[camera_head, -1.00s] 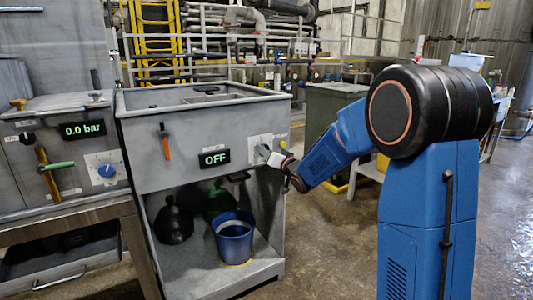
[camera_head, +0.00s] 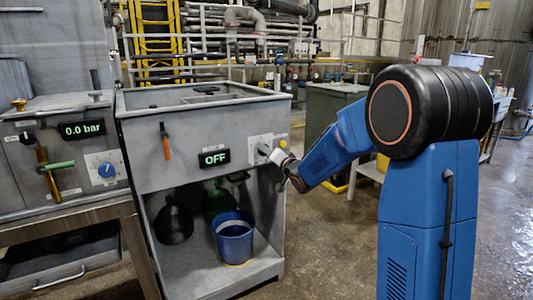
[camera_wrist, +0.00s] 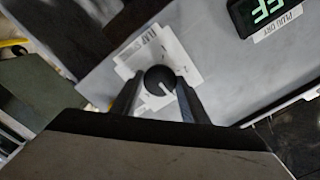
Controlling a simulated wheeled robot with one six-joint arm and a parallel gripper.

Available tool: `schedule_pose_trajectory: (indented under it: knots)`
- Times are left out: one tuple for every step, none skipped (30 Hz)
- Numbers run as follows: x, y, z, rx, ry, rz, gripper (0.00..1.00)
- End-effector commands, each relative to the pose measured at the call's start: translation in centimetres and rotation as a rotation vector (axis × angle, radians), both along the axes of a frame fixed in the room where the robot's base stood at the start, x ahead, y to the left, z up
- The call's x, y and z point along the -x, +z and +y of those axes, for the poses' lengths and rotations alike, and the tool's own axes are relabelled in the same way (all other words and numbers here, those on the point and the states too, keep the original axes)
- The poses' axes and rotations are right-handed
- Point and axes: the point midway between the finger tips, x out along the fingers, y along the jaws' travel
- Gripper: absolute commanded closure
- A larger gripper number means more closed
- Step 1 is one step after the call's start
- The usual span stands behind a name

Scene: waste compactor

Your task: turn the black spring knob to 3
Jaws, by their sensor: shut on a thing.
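The black spring knob (camera_wrist: 160,80) sits on a white dial plate (camera_wrist: 165,52) on the front panel of the grey machine. In the wrist view it has a pale pointer line. My gripper (camera_wrist: 158,92) has a finger on each side of the knob and is shut on it. In the head view my gripper (camera_head: 275,156) is at the white plate (camera_head: 254,143) on the right of the panel, and it mostly hides the knob. The dial's numbers are too small to read. The display (camera_head: 214,158) reads OFF; part of it shows in the wrist view (camera_wrist: 262,10).
An orange-handled lever (camera_head: 166,147) is on the panel's left. A blue bucket (camera_head: 235,236) and dark bags stand in the open bay below. A neighbouring unit at left has a blue knob (camera_head: 106,170) and a 0.0 bar display (camera_head: 82,129). Floor to the right is fairly clear.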

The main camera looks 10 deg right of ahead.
Motion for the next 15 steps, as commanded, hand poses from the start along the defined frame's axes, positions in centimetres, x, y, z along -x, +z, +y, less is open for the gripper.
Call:
schedule_pose_trajectory:
  knots:
    - [0.09,-0.37,-0.01,0.001,0.0,0.007,0.82]
    - [0.09,-0.38,0.0,0.001,0.0,0.007,0.82]
    - [0.09,-0.38,0.0,0.002,0.0,0.007,0.55]
    - [0.09,-0.37,0.0,0.002,0.0,0.007,0.48]
    - [0.08,-0.35,0.0,0.002,0.0,0.005,0.42]
    - [0.07,-0.3,0.0,0.002,0.0,0.005,0.42]
    - [0.07,-0.28,0.0,0.002,0.001,0.005,0.42]
    - [0.06,-0.25,0.0,0.001,0.0,0.004,0.42]
    - [0.05,-0.22,0.0,0.001,0.0,0.004,0.42]
    - [0.05,-0.2,0.0,0.001,0.0,0.004,0.42]
    - [0.04,-0.18,0.0,0.001,0.0,0.003,0.42]
    - [0.04,-0.16,-0.01,0.001,0.0,0.003,0.42]
    - [0.05,-0.15,-0.01,0.001,0.0,0.003,0.42]
    - [0.09,-0.13,-0.02,0.001,0.0,0.003,0.42]
    - [0.19,-0.12,-0.05,0.002,0.0,0.002,0.42]
